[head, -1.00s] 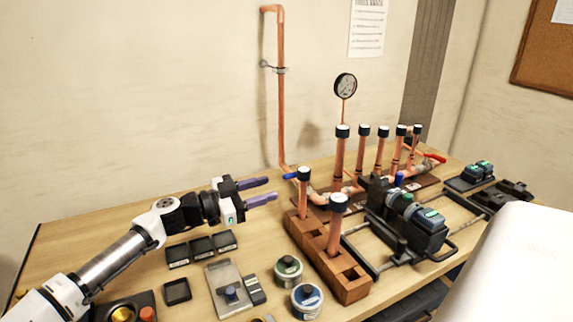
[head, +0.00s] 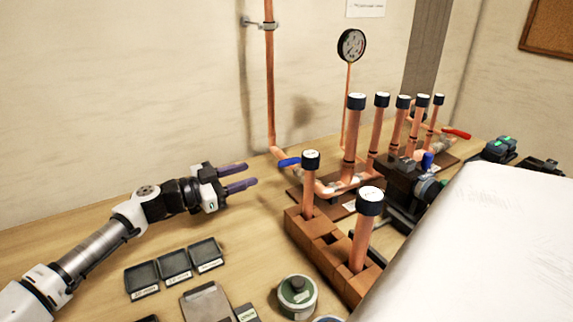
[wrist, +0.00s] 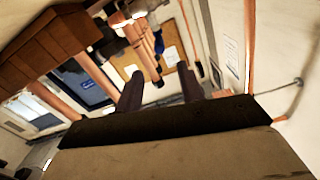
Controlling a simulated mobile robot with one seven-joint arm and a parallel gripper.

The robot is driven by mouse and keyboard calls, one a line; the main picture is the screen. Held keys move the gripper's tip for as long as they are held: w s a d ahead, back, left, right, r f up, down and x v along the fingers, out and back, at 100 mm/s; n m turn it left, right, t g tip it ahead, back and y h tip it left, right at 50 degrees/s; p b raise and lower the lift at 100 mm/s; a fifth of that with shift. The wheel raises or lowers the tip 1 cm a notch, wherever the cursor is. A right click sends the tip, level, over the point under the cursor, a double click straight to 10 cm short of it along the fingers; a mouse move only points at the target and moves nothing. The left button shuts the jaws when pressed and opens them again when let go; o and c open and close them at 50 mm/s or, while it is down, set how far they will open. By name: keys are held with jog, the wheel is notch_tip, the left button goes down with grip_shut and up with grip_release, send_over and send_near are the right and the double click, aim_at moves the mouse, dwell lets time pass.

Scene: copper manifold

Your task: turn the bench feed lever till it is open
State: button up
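A blue lever handle (head: 289,162) sits at the foot of the copper wall pipe, where the pipe joins the copper manifold on the bench.
A red lever (head: 457,133) and another blue handle (head: 427,160) are farther right on the manifold. Capped copper tubes stand in a brick-coloured block (head: 325,244) in front. A pressure gauge (head: 351,45) rises behind. Black trays (head: 174,264) lie below my arm.

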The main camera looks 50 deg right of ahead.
aim_at(289, 161)
jog(key=p+x, duration=0.3)
jog(key=x, duration=1)
jog(key=shift+p, duration=0.3)
grip_shut()
